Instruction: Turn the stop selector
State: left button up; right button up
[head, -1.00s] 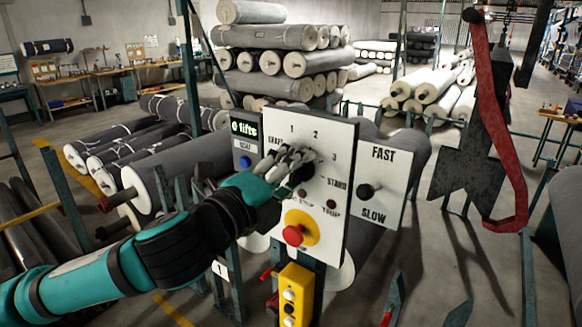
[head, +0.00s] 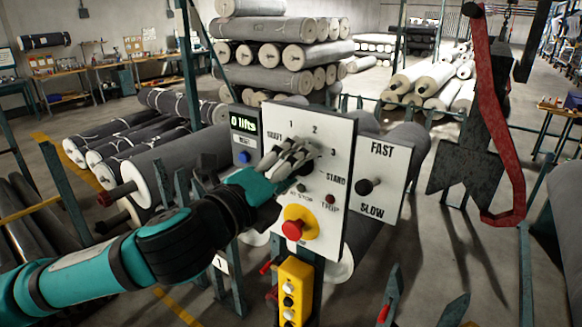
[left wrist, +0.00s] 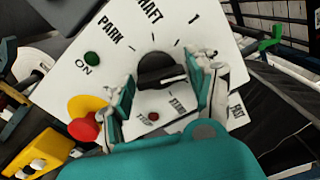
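The stop selector is a black round knob (left wrist: 160,70) on a white panel (head: 325,215), with marks for 1, 2, 3 and worded positions around it. In the head view the knob (head: 312,151) is partly hidden by my left gripper (head: 290,157). In the left wrist view my left gripper (left wrist: 163,90) is open, one finger on each side of the knob. Narrow gaps seem to show between fingers and knob; contact is not clear. Which mark the knob points to I cannot tell. My right gripper is not in view.
A red button on a yellow base (head: 299,229) sits below the selector. A FAST/SLOW panel (head: 383,178) is at the right, a "0 lifts" display (head: 244,124) at the left. A yellow button box (head: 295,290) stands below. Grey rolls (head: 265,55) are stacked behind.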

pick_arm(q)
jog(key=shift+o, duration=1)
jog(key=v, duration=0.7)
jog(key=shift+s+a, duration=0.2)
jog(key=shift+w, duration=0.1)
